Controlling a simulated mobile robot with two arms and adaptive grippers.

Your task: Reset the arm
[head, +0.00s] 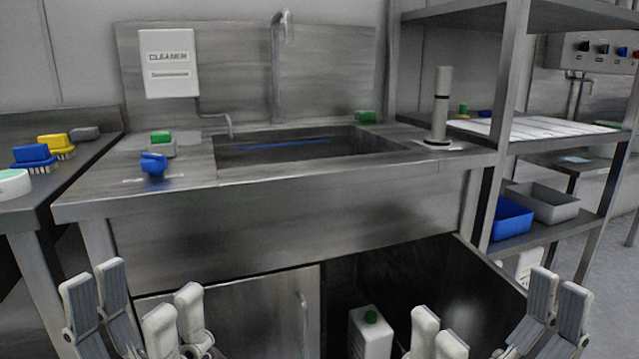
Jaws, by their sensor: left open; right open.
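My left gripper (133,298) is at the lower left, in front of the steel sink unit (290,215). Its pale fingers are spread apart with nothing between them. My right gripper (496,310) is at the lower right, in front of the open cupboard under the sink. Its fingers are also wide apart and empty. Both grippers point upward in the picture, below the level of the counter top. The lower parts of both are cut off by the bottom edge of the view.
A white green-capped bottle (371,332) stands in the open cupboard. The counter holds a blue object (153,163), a green-topped sponge (161,143) and a grey cylinder (441,105). Brushes (34,157) lie on the left table. A shelf with bins (511,218) stands right.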

